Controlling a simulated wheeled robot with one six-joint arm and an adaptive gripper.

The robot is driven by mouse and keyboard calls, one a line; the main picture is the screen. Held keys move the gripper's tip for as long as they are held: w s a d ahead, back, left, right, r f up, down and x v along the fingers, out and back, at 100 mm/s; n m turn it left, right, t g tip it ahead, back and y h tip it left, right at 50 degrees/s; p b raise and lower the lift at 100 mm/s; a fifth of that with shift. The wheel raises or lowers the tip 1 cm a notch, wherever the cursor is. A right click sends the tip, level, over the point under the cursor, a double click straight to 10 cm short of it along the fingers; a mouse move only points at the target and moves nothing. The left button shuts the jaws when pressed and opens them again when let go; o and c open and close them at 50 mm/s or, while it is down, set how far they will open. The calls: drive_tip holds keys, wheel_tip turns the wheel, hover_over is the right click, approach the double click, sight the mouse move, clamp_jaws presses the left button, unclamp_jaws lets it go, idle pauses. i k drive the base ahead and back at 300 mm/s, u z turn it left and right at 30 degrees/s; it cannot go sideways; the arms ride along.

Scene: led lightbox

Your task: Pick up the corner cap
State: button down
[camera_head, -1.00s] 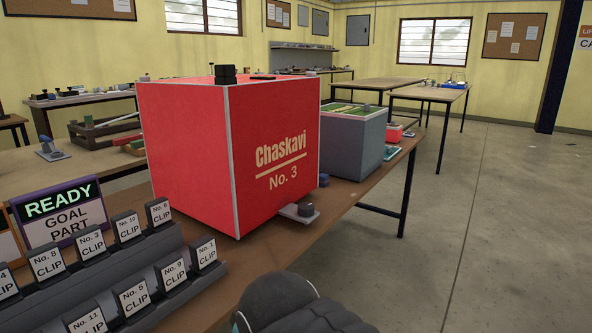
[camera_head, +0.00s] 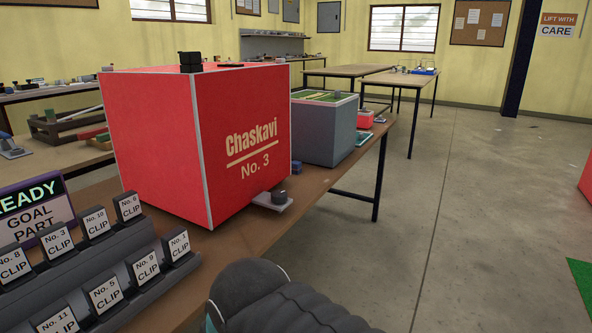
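No part is plainly marked as the corner cap. A small grey plate with a dark knob (camera_head: 274,200) lies on the bench at the lower right of the lightbox. I cannot tell whether either is the cap. A dark rounded, ribbed part of my arm shows at the bottom centre. My gripper's fingers are not in view.
A grey bin (camera_head: 322,130) stands behind the lightbox. The concrete floor (camera_head: 470,210) to the right is mostly open.

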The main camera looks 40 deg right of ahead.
sight(296, 165)
drive_tip(key=z, duration=2.5)
drive_tip(key=i, duration=2.8)
drive_tip(key=u, duration=3.15)
